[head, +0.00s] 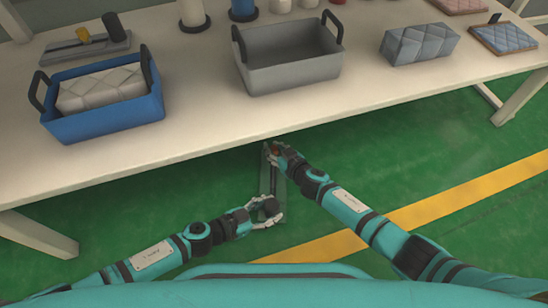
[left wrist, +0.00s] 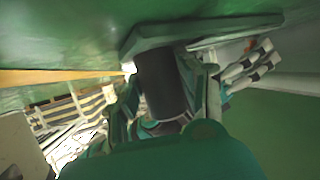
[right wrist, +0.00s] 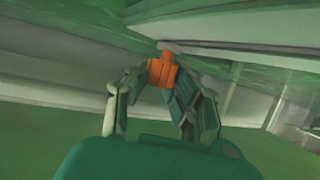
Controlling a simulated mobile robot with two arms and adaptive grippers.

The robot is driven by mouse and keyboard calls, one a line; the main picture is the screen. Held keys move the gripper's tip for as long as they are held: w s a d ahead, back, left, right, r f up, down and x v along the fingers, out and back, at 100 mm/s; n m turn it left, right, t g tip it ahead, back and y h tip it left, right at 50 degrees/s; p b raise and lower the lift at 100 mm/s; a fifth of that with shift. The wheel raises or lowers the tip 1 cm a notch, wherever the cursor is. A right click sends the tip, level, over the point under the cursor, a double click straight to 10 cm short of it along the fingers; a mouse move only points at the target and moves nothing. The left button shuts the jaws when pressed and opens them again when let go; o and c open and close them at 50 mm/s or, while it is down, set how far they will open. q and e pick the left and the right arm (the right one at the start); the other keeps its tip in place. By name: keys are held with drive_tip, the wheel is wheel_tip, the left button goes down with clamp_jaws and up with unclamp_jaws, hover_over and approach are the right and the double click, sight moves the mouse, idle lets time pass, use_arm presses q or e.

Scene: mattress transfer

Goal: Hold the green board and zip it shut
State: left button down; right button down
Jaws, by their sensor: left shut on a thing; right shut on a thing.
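The green board (head: 280,187) is a narrow strip in the head view, in front of the table edge and above the green floor. It also shows in the left wrist view (left wrist: 205,33). My left gripper (head: 270,212) is shut on the black cylindrical handle (left wrist: 163,85) at the board's near end. My right gripper (head: 275,151) is shut on the orange pull (right wrist: 162,72) near the board's far end. A dark line runs along the board between the two grippers. Fingers partly hide the handle and the pull, and the state of the zip's teeth is too small to tell.
A long white table (head: 200,135) stands just beyond my grippers. On it are a blue basket (head: 105,125) with a white quilted block, a grey basket (head: 290,75), a grey quilted block (head: 418,44) and a grey board (head: 85,50) with a yellow pull.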

use_arm(q)
drive_tip(key=shift+s, duration=0.15)
use_arm(e)
drive_tip(key=shift+w+d, duration=0.15)
drive_tip(key=shift+w, duration=0.05)
drive_tip(key=c, duration=1.1)
unclamp_jaws()
drive_tip(key=shift+s, duration=0.1)
drive_tip(key=v, duration=1.2)
drive_tip(key=shift+r, duration=0.15)
use_arm(q)
drive_tip(key=c, duration=0.7)
unclamp_jaws()
